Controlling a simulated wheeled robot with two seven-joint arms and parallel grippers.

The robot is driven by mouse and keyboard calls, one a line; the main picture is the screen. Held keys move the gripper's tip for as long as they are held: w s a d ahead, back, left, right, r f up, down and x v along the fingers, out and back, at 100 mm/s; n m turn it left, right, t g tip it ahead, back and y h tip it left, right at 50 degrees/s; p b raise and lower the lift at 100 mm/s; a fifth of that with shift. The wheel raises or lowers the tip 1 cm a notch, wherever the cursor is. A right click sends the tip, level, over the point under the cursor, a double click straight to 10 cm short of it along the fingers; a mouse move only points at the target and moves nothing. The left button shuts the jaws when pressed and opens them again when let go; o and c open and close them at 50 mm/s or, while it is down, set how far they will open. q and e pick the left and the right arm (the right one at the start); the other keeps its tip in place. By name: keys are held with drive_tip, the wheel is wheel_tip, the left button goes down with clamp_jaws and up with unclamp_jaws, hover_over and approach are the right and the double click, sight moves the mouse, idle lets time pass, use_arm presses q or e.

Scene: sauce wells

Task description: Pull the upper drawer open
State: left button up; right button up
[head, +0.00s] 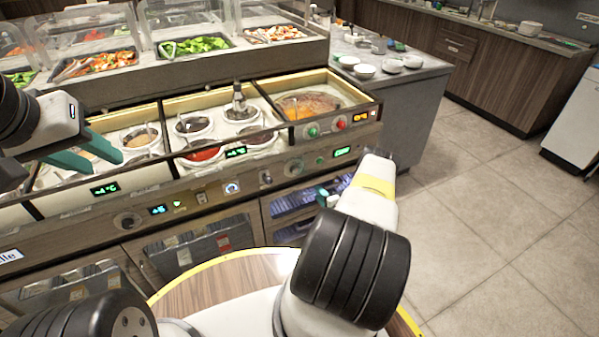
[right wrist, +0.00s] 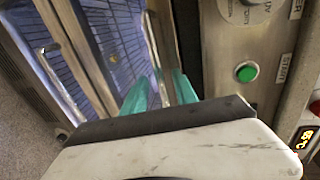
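Two stacked drawers with blue contents sit in the counter front below the sauce wells. The upper drawer (head: 294,199) is partly covered by my right arm in the head view. In the right wrist view, turned on its side, a blue-filled drawer front (right wrist: 112,38) shows with a slim metal handle bar (right wrist: 158,72). My right gripper (right wrist: 162,92) has its teal fingers apart, with the bar appearing between their tips; contact cannot be told. My left gripper (head: 108,162) is open and empty over the sauce wells at the left.
A green start button (right wrist: 246,73) sits on the panel beside the drawer. Sauce pots, including a red one (head: 203,153), fill the wells above. A grey side counter (head: 413,90) holds white bowls (head: 364,71). The tiled floor (head: 490,220) at the right is clear.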

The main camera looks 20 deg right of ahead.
drive_tip(key=shift+x, duration=1.35)
clamp_jaws()
idle(0.4)
